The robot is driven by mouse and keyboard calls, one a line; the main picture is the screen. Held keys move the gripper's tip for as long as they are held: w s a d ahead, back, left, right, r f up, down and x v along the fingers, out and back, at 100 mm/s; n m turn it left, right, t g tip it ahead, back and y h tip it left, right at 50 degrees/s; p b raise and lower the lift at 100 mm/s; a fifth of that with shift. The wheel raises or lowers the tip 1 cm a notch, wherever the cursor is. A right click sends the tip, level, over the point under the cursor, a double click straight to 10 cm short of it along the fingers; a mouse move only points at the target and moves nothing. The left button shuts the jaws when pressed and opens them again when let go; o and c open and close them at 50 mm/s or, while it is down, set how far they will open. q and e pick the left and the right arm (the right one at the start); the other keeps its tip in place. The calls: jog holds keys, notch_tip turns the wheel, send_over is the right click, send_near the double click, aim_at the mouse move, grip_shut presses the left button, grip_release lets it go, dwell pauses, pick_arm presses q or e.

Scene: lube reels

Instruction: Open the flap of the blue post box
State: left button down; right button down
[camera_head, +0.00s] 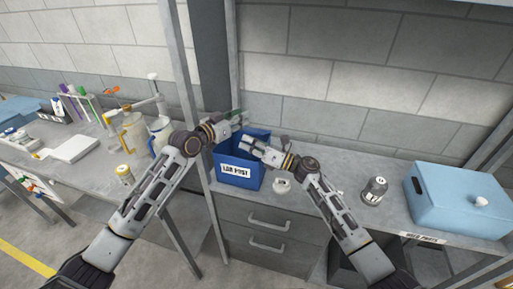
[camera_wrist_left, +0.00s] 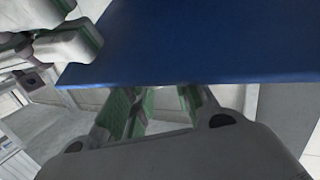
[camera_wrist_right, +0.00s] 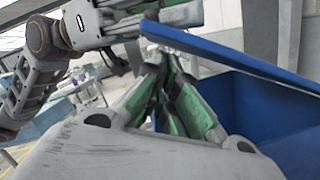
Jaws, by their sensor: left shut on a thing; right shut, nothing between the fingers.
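The blue post box (camera_head: 240,176), labelled LAB POST, stands on the grey bench in the head view. Its flap (camera_wrist_right: 225,57) is tilted up above the open box in the right wrist view, and the inside of the box (camera_wrist_right: 262,108) shows below it. My left gripper (camera_head: 238,119) is at the top of the box, shut on the flap; the flap (camera_wrist_left: 200,42) covers much of the left wrist view and hides part of the fingers. My right gripper (camera_head: 246,143) is shut and empty over the box opening, below the flap.
A small white item (camera_head: 282,185) sits just right of the box. A grey jar (camera_head: 375,191) and a light blue lidded container (camera_head: 455,200) stand further right. A grey upright post (camera_head: 186,85) rises left of the box. Jugs (camera_head: 133,133) stand on the left bench.

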pick_arm(q)
jog(key=shift+w+a+f, duration=0.1)
jog(key=shift+f, duration=0.25)
pick_arm(e)
jog(key=shift+x, duration=0.9)
